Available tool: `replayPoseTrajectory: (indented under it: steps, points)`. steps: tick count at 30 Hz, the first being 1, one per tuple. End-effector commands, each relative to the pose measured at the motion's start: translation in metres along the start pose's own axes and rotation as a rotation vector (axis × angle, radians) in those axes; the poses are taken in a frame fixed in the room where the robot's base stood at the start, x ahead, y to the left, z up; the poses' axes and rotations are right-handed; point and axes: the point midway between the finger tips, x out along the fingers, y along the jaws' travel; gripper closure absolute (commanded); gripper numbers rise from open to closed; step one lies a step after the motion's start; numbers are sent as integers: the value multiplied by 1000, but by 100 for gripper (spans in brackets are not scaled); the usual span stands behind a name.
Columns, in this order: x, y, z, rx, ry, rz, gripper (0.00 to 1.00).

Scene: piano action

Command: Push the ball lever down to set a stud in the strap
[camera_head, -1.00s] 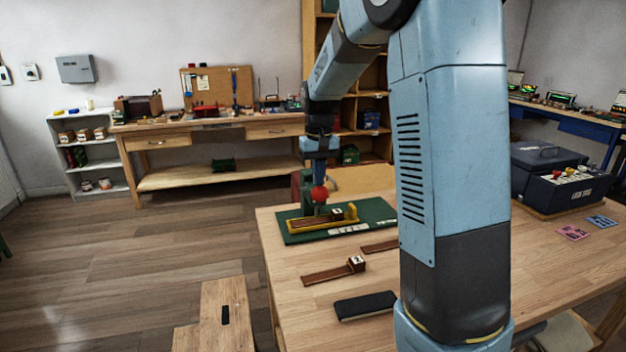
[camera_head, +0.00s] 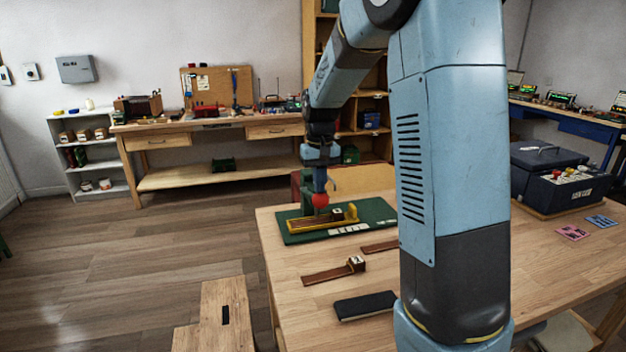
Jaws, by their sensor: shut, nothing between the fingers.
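The ball lever's red ball (camera_head: 320,200) stands at the green press (camera_head: 308,206) on the dark green mat (camera_head: 293,237). A brown strap (camera_head: 308,225) with a small white-marked block lies in the yellow holder (camera_head: 351,213) under the press. My gripper (camera_head: 320,190) points down right over the red ball, at or very near its top; I cannot tell if it touches. Its fingers are together and hold nothing. The stud is too small to make out.
Two more brown straps lie on the table, one in front of the mat (camera_head: 325,274) and one partly behind my arm (camera_head: 380,247). A black pad (camera_head: 365,305) lies nearer. A dark blue box (camera_head: 565,190) stands at the right, with pink and blue cards beside it.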

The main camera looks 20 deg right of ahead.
Motion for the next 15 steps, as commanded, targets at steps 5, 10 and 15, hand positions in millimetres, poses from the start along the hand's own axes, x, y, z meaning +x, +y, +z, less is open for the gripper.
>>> replayPoseTrajectory:
  steps: [5, 10, 15]
  points:
    - [1, 0, 0, 0, -1, 0, 100]
    - [6, 0, 2, 0, -2, 0, 100]
    - [12, 0, 4, 0, -1, 0, 100]
